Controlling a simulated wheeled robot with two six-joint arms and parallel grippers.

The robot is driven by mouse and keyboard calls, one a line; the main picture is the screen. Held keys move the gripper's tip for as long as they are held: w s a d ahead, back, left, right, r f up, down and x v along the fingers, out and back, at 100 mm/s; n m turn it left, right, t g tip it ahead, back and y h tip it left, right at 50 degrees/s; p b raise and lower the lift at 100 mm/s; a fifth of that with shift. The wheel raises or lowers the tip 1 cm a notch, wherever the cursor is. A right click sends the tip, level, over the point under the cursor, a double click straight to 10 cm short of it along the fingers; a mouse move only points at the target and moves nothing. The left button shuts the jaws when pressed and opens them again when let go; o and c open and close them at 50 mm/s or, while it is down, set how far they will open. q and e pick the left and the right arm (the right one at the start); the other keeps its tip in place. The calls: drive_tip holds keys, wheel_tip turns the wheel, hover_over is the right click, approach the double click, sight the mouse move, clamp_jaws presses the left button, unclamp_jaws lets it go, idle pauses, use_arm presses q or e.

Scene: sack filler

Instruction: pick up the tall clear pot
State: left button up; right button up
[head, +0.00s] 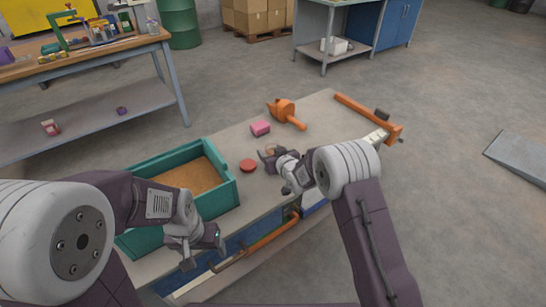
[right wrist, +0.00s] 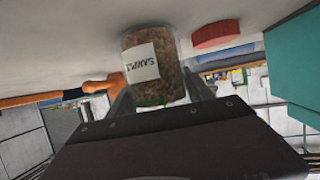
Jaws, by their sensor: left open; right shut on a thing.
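The tall clear pot (right wrist: 172,72) fills the middle of the right wrist view, which looks upside down. It holds brown grainy stuff and bears a white label with dark lettering. My right gripper (right wrist: 160,98) is shut on it, one finger on each side. In the head view my right gripper (head: 271,162) is over the bench and hides most of the pot (head: 272,149). I cannot tell whether the pot touches the bench. My left gripper (head: 205,256) is open and empty, at the front of the teal tray.
A red lid (head: 248,165) lies on the bench beside the pot. The teal tray (head: 228,190) with brown grain stands left. A pink block (head: 260,128), an orange tool (head: 284,111) and an orange bar (head: 360,112) lie further back. The bench (head: 325,122) is bare between these.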

sight(274, 141)
drive_tip(key=shift+r, duration=0.1)
drive_tip(key=shift+r, duration=0.3)
drive_tip(key=r, duration=0.2)
drive_tip(key=d+r+p, duration=0.1)
drive_tip(key=r, duration=0.1)
drive_tip(key=shift+r, duration=0.1)
drive_tip(key=s+d+r+p, duration=0.2)
drive_tip(key=d+r, duration=0.4)
drive_tip(key=d, duration=0.4)
drive_tip(key=shift+d, duration=0.25)
